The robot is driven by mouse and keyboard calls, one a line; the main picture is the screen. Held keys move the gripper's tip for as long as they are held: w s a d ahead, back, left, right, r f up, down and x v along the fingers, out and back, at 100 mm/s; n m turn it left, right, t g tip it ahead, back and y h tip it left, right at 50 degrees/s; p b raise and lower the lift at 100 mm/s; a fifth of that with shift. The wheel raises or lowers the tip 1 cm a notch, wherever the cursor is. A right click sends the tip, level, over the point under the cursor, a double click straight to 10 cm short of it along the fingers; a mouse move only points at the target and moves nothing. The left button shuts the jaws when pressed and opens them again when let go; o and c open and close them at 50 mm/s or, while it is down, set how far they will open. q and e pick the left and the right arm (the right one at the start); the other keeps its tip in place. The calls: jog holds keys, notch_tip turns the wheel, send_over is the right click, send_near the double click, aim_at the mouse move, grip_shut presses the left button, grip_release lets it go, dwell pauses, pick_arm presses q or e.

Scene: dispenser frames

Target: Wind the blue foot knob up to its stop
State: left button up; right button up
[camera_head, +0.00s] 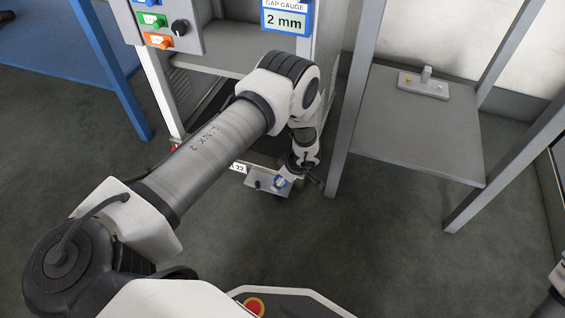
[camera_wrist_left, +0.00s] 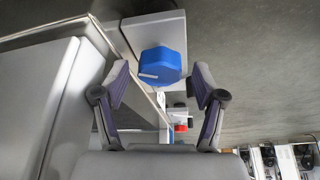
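The blue foot knob (camera_wrist_left: 160,65) is a faceted cap with a white line pointing left in the left wrist view. It sits on a light grey bracket (camera_wrist_left: 128,37). My left gripper (camera_wrist_left: 161,78) is open, one finger on each side of the knob, with a visible gap on both sides. It also shows in the head view (camera_head: 300,177). The gap gauge (camera_head: 286,20) reads "2 mm". My right gripper is not in view.
A blue table (camera_head: 60,50) is at far left. Front floor is clear.

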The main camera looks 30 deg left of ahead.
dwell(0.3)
pick_arm(q)
jog(key=v, duration=1.2)
jog(key=shift+a, duration=0.1)
